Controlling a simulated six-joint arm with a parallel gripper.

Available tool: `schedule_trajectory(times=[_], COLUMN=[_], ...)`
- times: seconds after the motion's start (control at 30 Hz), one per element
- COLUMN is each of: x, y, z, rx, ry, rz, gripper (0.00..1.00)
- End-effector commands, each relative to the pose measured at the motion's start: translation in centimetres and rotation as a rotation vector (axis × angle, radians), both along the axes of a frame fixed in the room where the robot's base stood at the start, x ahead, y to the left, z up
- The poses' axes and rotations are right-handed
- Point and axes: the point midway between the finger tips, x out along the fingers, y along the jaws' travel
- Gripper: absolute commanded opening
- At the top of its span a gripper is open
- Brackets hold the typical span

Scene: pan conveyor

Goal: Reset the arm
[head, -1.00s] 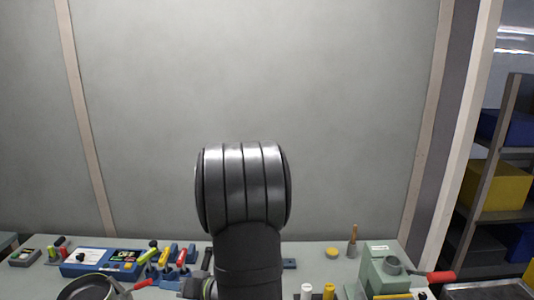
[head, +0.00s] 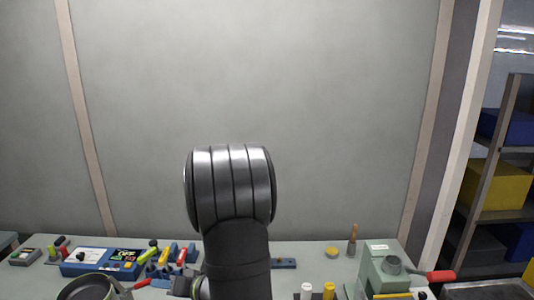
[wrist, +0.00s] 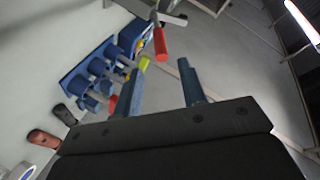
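My gripper (wrist: 160,72) shows in the wrist view with its two blue-grey fingers apart and nothing between them. My arm's large dark joint stands upright in the middle of that view, above the table. A dark pan (head: 85,288) lies at the front left of the table, cut off by the picture's bottom edge.
The grey table (head: 215,256) holds a blue control box (head: 103,262), a blue rack (wrist: 95,72) with coloured handles, and a green-grey fixture (head: 385,270) with a red handle. A brush (head: 352,242) stands at the back right. A wall rises behind; shelves (head: 500,180) stand right.

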Motion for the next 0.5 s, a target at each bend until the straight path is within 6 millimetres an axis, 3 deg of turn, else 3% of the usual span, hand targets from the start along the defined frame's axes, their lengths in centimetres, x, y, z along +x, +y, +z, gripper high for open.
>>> schedule_trajectory(times=[0.43,0.5], x=[2.7,2.8], y=[8.2,8.2], z=[-2.4,-1.8], rx=[0.0,-0.033], ry=[-0.001,-0.005], rz=[0.005,0.001], gripper=[0.38,0.38])
